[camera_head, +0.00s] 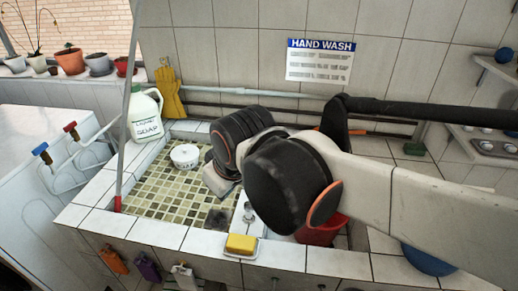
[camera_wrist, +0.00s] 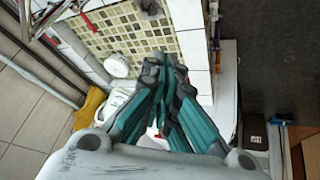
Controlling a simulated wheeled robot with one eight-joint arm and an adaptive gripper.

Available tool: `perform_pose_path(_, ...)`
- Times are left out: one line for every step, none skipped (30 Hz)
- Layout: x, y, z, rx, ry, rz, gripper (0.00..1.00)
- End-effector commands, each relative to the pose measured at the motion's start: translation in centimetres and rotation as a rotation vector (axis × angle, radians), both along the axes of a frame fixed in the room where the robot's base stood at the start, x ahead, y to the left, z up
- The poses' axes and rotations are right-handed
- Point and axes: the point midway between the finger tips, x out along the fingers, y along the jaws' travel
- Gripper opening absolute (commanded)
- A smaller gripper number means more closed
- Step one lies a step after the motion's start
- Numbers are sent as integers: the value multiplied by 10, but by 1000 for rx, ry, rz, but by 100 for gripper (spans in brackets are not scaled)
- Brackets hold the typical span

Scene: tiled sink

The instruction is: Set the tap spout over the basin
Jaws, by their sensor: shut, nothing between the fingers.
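The basin (camera_head: 150,190) is a tiled recess with a pale rim in the head view. It also shows at the top of the wrist view (camera_wrist: 125,42). My gripper (camera_wrist: 165,68) is shut and empty in the wrist view. Its teal fingers cover part of the scene. I cannot make out its fingertips in the head view, where my arm blocks the right side.
A white bowl (camera_head: 185,156) sits in the basin. A soap bottle (camera_head: 145,115) and yellow gloves (camera_head: 169,91) stand by its back left corner. A red-tipped pole (camera_head: 126,130) crosses the left rim. Yellow soap (camera_head: 240,243) lies at the front edge.

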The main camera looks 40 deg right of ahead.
Motion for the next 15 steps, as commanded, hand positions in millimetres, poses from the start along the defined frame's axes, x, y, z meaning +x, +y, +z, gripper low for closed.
perform_pose_path(4,-3,5,-17,13,16,0)
perform_pose_path(7,-5,8,-29,20,29,0)
perform_pose_path(10,-7,10,-45,33,47,0)
perform_pose_path(13,-9,12,-58,43,61,0)
perform_pose_path(16,-11,14,-72,54,78,0)
perform_pose_path(20,-14,17,-92,68,100,0)
perform_pose_path(23,-17,20,-106,82,119,0)
perform_pose_path(27,-20,22,-122,96,139,0)
perform_pose_path(33,-24,26,-147,118,169,0)
perform_pose_path(38,-28,29,-167,136,195,0)
perform_pose_path(43,-33,32,-187,157,222,0)
perform_pose_path(51,-38,36,-214,185,261,0)
perform_pose_path(57,-43,38,-235,208,291,0)
perform_pose_path(62,-49,40,-254,230,319,0)
perform_pose_path(69,-56,42,-277,261,358,0)
